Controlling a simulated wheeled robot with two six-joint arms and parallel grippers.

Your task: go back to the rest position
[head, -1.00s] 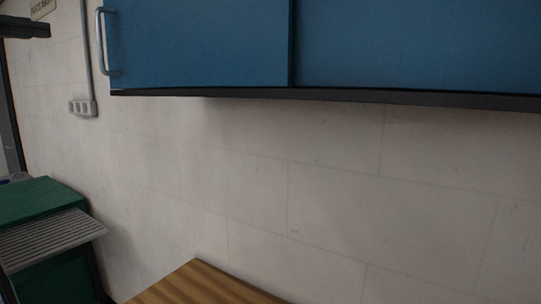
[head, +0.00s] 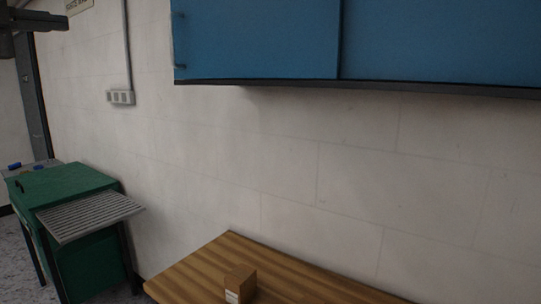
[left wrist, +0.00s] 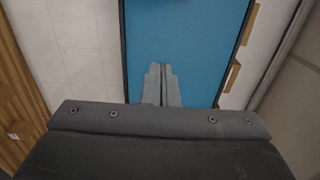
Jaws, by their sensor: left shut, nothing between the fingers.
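My left gripper (head: 40,20) shows as a dark shape at the top left edge of the head view. In the left wrist view its two fingers (left wrist: 163,84) are together, with nothing between them, in front of a blue surface. My right gripper is in neither view.
A blue wall cabinet (head: 260,40) hangs at the top. A wooden tabletop (head: 200,272) with a small brown box (head: 240,282) is below. A green cabinet with a grey slatted shelf (head: 90,216) stands at the left. A socket strip (head: 121,97) is on the bare wall.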

